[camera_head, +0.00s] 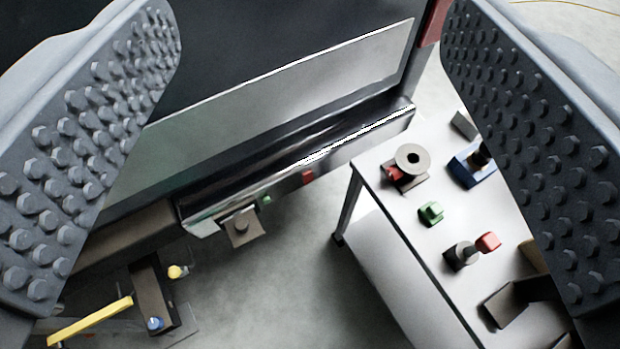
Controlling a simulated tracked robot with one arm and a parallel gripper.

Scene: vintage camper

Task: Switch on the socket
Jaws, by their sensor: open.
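My gripper (312,25) is open and empty, its two grey studded fingers wide apart at the left and right of the view. I cannot tell for sure which thing is the socket. A small brownish square piece with a round knob (242,228) sits at the lower edge of the dark vehicle body, between my fingers and lower in the picture. A blue box with a black part (472,168) stands on the white table, partly hidden by my right finger. No finger visibly touches any of these.
The white table (385,195) at right holds a round disc (413,157), a green block (431,213), a red piece (488,241) and dark parts. A dark stand with yellow and blue knobs (150,290) and a yellow bar (90,321) is lower left. Grey floor (285,270) lies between.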

